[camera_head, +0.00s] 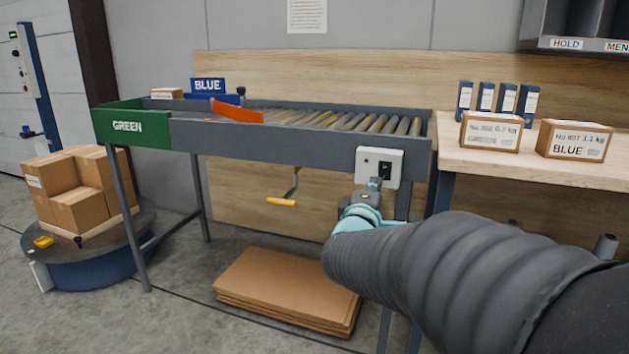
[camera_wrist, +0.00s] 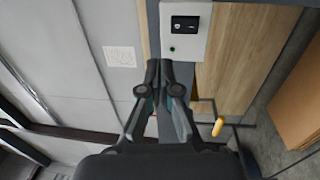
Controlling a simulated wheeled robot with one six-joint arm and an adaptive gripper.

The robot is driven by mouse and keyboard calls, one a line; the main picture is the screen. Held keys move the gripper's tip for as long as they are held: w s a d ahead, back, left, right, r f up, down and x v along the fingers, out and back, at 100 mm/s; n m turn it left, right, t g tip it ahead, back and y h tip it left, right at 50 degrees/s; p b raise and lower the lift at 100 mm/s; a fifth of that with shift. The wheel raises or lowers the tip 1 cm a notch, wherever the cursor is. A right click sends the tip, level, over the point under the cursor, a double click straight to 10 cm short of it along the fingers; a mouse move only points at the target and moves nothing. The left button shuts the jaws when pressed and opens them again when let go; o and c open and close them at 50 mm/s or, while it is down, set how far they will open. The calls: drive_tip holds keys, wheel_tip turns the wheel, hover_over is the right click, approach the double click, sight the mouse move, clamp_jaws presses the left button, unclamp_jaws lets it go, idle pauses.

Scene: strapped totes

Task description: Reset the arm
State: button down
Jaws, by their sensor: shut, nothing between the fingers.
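My gripper (camera_head: 374,184) is just in front of the lower part of the white switch box (camera_head: 379,166) on the conveyor's side. In the wrist view my gripper (camera_wrist: 160,66) has its two dark fingers together with nothing between them. The same switch box (camera_wrist: 186,32) is just beyond the fingertips, with a black rocker switch (camera_wrist: 185,24) and a small green light (camera_wrist: 172,49). I cannot tell whether the fingertips touch the box. My arm in its grey ribbed sleeve reaches in from the lower right of the head view.
The roller conveyor (camera_head: 270,134) spans the middle, with an orange bar (camera_head: 237,111) across it and a green GREEN end plate (camera_head: 131,127). A yellow handle (camera_head: 281,202) hangs below. Flat cardboard (camera_head: 285,290) lies underneath. A bench (camera_head: 560,170) with labelled boxes stands right; stacked cartons (camera_head: 80,190) stand left.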

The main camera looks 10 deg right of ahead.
drive_tip(key=w+a+f+m+g+y, duration=0.1)
drive_tip(key=w+a+f+m+y, duration=0.1)
drive_tip(key=a+f+m+y, duration=0.35)
drive_tip(key=s+a+f+m+g+y, duration=0.2)
drive_tip(key=s+a+f+g+y, duration=0.3)
drive_tip(key=a+f, duration=0.4)
drive_tip(key=s+d+f+m+g, duration=0.1)
drive_tip(key=s+m+g, duration=0.2)
drive_tip(key=s, duration=2.1)
drive_tip(key=shift+s+f+m+g, duration=0.15)
drive_tip(key=shift+f+m+g, duration=0.15)
drive_tip(key=shift+g, duration=0.4)
drive_tip(key=shift+d, duration=0.1)
